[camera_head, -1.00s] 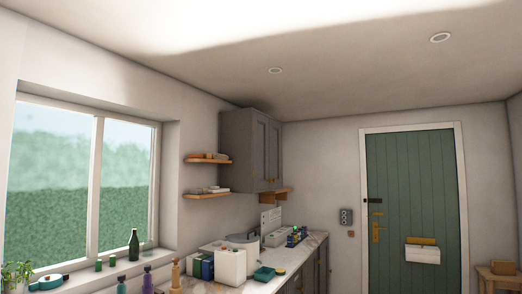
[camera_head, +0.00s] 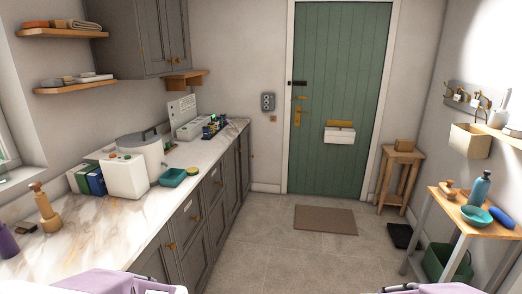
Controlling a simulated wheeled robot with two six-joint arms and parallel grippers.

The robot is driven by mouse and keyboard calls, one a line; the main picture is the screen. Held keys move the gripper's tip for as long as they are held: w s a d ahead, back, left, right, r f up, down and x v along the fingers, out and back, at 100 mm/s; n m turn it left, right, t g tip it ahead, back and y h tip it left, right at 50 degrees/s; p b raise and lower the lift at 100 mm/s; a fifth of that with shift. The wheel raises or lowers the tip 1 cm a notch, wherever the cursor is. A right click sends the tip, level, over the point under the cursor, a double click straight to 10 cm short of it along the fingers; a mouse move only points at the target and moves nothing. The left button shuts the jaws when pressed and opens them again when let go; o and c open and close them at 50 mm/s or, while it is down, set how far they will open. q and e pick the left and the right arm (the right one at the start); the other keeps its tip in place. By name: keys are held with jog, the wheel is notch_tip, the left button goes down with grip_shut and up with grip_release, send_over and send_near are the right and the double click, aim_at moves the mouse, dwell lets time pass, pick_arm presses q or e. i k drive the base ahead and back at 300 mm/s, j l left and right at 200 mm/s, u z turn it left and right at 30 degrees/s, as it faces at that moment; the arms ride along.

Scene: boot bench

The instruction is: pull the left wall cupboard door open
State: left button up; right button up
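The grey wall cupboard (camera_head: 115,45) hangs at upper left above the worktop, its top cut off by the frame. Its left door (camera_head: 154,38) is the nearer one and looks shut. Its right door (camera_head: 178,32) also looks shut. Small brass handles show low near the seam between the doors. Only lilac and white parts of my arms show at the bottom edge, well below and apart from the cupboard. Neither gripper's fingers can be made out.
Shelves (camera_head: 65,33) adjoin the cupboard's left. A side table (camera_head: 462,210) stands right.

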aim_at(152, 25)
jog(key=i+u, duration=0.15)
jog(key=i, duration=0.4)
jog(key=i+l+u, duration=0.15)
jog(key=i, duration=0.35)
jog(key=i+l+u, duration=0.1)
jog(key=i, duration=0.4)
jog(key=i+l+u, duration=0.15)
jog(key=i+l, duration=0.15)
jog(key=i, duration=0.25)
